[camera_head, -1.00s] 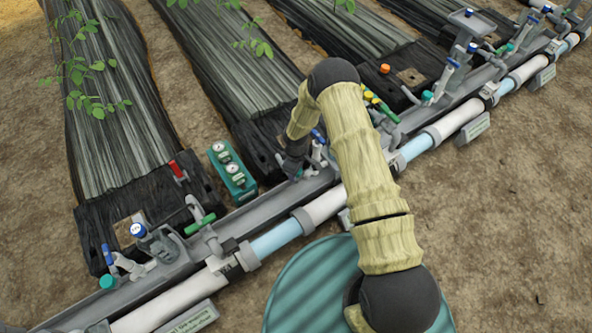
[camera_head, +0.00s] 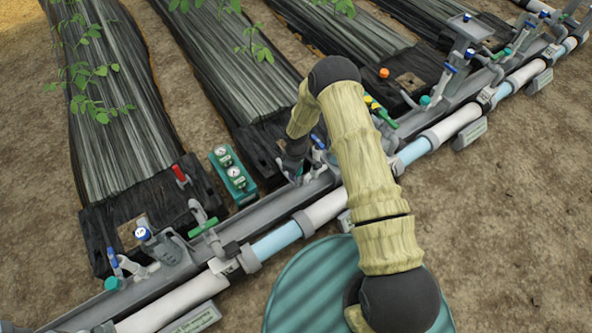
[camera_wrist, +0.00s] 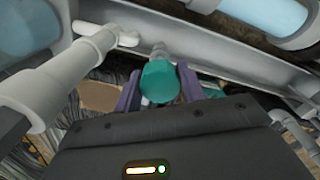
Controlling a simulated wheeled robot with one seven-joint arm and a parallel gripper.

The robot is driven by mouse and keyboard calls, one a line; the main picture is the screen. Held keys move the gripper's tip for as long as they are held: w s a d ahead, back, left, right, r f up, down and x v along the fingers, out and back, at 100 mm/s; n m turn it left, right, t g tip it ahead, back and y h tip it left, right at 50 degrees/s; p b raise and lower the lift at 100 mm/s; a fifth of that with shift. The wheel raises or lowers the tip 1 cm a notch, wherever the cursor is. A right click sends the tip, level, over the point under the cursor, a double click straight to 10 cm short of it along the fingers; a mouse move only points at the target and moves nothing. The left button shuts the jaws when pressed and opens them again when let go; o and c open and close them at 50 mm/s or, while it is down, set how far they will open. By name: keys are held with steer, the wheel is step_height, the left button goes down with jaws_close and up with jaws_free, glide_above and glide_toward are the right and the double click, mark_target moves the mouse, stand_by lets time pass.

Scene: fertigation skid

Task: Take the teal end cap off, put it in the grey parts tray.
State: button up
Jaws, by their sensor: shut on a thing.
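The teal end cap (camera_wrist: 160,82) shows in the wrist view as a faceted, rounded knob on a grey fitting at the grey rail. My gripper (camera_wrist: 158,90) has its two purple fingers on either side of the cap, shut on it. The cap looks still in line with its fitting; I cannot tell whether it has come loose. In the head view my gripper (camera_head: 296,172) is low at the rail, partly hidden by my arm, and the cap in it cannot be made out clearly. A small grey tray (camera_head: 470,26) stands raised on a post at the upper right.
Another teal cap (camera_head: 112,284) is at the lower left of the rail, and one more (camera_head: 425,100) is to the right. A teal gauge box (camera_head: 232,174) stands left of my gripper. Valve handles and risers line the rail (camera_head: 270,212). Bare soil lies at the right.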

step_height(320, 180, up, 23)
steer(key=p, duration=1.7)
steer(key=shift+r, duration=0.15)
steer(key=s+d+r+m+p, duration=0.2)
steer(key=d+r+m, duration=1.2)
steer(key=r, duration=0.4)
step_height(320, 180, up, 16)
steer(key=s+d+n+p, duration=0.1)
steer(key=s+p, duration=0.1)
steer(key=p, duration=2.4)
steer(key=shift+s+d, duration=0.15)
steer(key=shift+s, duration=0.05)
